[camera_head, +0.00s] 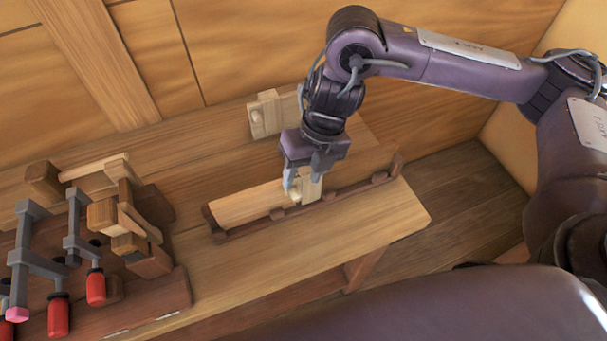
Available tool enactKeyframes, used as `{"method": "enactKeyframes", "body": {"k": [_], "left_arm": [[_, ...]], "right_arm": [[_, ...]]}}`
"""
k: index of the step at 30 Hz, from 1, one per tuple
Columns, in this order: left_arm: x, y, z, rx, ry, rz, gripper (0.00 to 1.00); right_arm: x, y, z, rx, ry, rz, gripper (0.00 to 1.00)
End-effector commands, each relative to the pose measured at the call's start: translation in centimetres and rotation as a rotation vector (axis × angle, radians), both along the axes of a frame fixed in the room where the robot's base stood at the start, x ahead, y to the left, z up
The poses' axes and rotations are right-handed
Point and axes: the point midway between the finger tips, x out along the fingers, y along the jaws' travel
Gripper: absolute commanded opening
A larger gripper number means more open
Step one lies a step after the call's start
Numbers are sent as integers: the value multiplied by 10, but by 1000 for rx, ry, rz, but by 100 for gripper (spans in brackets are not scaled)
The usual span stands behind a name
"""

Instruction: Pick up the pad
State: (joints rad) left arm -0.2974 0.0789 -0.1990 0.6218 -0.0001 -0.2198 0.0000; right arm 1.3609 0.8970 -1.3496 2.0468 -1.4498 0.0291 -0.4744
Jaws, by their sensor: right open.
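A small pale wooden block with a round knob (312,188), which looks like the pad, is on or beside a light plank (245,206) on the bench. My right gripper (304,182) points down over this block with its fingers apart. The fingers are at the block and partly cover it; I cannot tell whether they touch it. A similar pale block with a knob (267,116) stands farther back, clear of the gripper. My left gripper is out of view.
A dark, low notched rail (335,190) runs along the plank's front. Clamps with red handles (95,287) and several wooden blocks (130,215) crowd the bench's left end. The bench's front right part (385,220) is bare. A panelled wall (230,40) stands behind.

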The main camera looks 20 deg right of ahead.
Motion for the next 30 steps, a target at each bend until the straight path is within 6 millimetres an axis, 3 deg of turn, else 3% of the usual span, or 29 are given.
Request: {"method": "enactKeyframes", "body": {"k": [15,24,30], "left_arm": [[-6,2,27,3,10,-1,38],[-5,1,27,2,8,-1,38],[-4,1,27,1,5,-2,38]], "right_arm": [[4,13,-63,0,3,0,44],[5,15,-72,1,-1,1,44],[5,15,-71,1,-1,0,20]]}}
